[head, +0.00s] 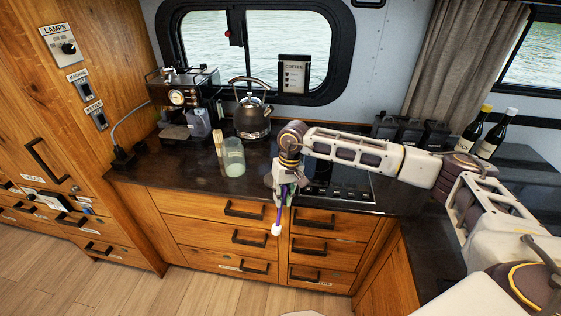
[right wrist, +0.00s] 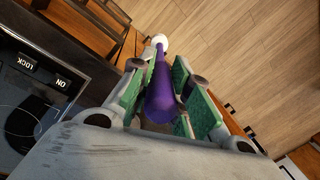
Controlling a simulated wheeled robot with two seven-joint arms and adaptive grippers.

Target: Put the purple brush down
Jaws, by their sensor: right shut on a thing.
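The purple brush (head: 281,207) is held in my right gripper (head: 284,188) in the head view. It hangs downward with its white end (head: 277,229) lowest, in front of the drawer fronts and just off the counter's front edge. In the right wrist view the brush (right wrist: 162,95) lies between the green finger pads of my right gripper (right wrist: 160,100), which are shut on it. Its white end points away from the camera. The dark counter (head: 180,180) lies behind and to the left. My left gripper is not in view.
A frosted jar (head: 233,157) stands on the counter left of my right gripper, with a wooden-looking item beside it. A kettle (head: 252,117) and a coffee machine (head: 185,95) stand behind. A cooktop (head: 345,185) lies right of the gripper. The counter's front left is clear.

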